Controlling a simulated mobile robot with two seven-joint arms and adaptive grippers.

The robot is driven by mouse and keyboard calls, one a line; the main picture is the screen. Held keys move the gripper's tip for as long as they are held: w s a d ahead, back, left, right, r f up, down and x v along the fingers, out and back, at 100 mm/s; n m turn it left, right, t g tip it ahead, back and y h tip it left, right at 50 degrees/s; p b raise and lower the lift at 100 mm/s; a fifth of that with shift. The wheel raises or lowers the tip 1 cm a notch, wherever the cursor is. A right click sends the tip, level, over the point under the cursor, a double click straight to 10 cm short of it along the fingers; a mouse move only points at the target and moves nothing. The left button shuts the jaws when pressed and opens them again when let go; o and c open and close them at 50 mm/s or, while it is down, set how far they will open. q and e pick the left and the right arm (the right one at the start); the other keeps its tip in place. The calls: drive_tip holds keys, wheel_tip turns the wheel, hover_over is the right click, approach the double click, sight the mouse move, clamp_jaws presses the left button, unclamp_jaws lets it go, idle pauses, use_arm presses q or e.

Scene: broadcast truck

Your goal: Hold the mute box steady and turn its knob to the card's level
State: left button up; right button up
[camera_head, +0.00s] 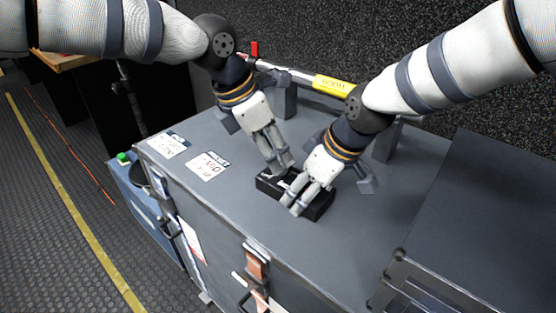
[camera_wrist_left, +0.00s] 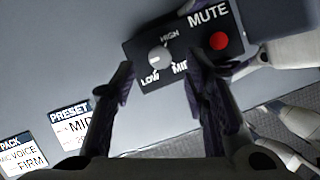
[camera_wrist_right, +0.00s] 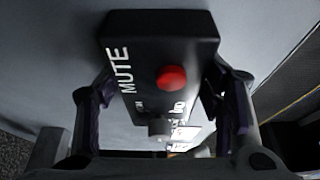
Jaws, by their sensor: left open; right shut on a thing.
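The black mute box (camera_head: 318,209) lies on top of the grey case (camera_head: 240,220). In the left wrist view the box (camera_wrist_left: 203,62) shows a red button (camera_wrist_left: 218,41) and a pale knob (camera_wrist_left: 158,56) among the labels LOW, MID and HIGH; I cannot tell the knob's setting. My right gripper (camera_head: 296,207) is shut across the box's sides, as the right wrist view (camera_wrist_right: 158,95) shows. My left gripper (camera_head: 279,170) is open above the knob end, its fingers (camera_wrist_left: 163,78) on either side of the knob and apart from it. The preset card (camera_head: 208,165) reads MID in the left wrist view (camera_wrist_left: 72,125).
A second card (camera_head: 166,145) lies left of the preset card. Behind the box, a pole with a yellow lettered sleeve (camera_head: 333,86) rests on grey stands (camera_head: 284,98). A dark grey block (camera_head: 475,210) stands at right. The case top in front of the box is clear.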

use_arm(q)
drive_tip(key=x, duration=0.3)
drive_tip(key=shift+f, duration=0.15)
drive_tip(key=shift+c, duration=0.2)
clamp_jaws()
drive_tip(key=shift+n, duration=0.3)
drive_tip(key=n, duration=0.1)
drive_tip(key=n+t+y, duration=0.1)
drive_tip(key=n, duration=0.1)
drive_tip(key=shift+s+d+n, duration=0.15)
drive_tip(key=shift+d+n, duration=0.05)
drive_tip(key=shift+n, duration=0.1)
drive_tip(key=n+y, duration=0.1)
drive_tip(key=n, duration=0.1)
drive_tip(key=n+y, duration=0.1)
drive_tip(key=n, duration=0.1)
drive_tip(key=shift+d+n+t, duration=0.15)
drive_tip(key=shift+n+t, duration=0.25)
drive_tip(key=shift+n, duration=0.3)
